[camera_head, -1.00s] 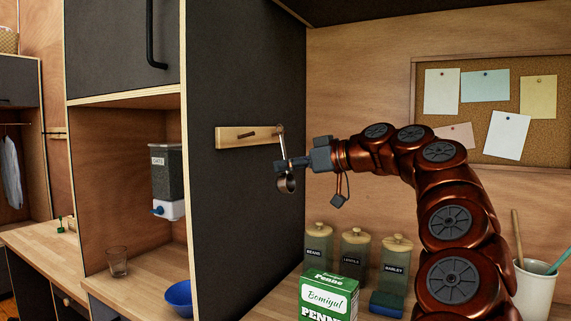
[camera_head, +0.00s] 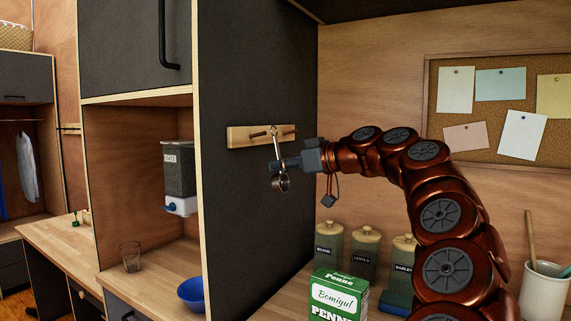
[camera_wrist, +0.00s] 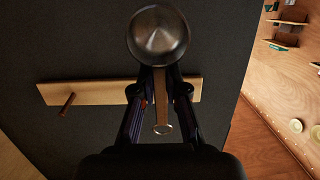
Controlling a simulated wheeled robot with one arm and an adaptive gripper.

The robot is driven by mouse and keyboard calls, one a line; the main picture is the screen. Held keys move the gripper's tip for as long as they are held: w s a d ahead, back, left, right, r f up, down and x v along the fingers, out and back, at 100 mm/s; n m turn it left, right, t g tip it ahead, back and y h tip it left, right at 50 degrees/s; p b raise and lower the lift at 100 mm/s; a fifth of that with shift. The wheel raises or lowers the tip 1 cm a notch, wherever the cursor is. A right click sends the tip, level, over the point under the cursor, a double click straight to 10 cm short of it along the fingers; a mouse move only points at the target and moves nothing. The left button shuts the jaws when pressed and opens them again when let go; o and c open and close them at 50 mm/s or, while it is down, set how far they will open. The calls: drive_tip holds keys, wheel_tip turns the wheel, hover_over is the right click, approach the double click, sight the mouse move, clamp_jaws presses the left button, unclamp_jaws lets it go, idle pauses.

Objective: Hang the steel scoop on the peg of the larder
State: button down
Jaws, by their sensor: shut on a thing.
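The steel scoop (camera_head: 281,185) hangs upright from my gripper (camera_head: 277,165), bowl down. My gripper is shut on its handle. The handle's upper end lies in front of the wooden rail (camera_head: 240,137), between the left peg (camera_head: 257,134) and the right peg (camera_head: 290,132) in the head view. In the wrist view, the scoop's round bowl (camera_wrist: 158,35) is near, and the ring at the handle's end (camera_wrist: 163,128) shows between the fingers (camera_wrist: 160,92). One peg (camera_wrist: 67,104) shows left of the ring, apart from it; the other is hidden there.
The rail is on the dark larder side panel (camera_head: 245,230). Below are labelled jars (camera_head: 364,258), a green penne box (camera_head: 338,297) and a white utensil pot (camera_head: 543,295). A blue bowl (camera_head: 191,294) and a glass (camera_head: 131,257) stand left of the panel.

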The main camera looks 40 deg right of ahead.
drive_tip(key=shift+x, duration=2.65)
drive_tip(key=c, duration=1.1)
unclamp_jaws()
drive_tip(key=v, duration=1.2)
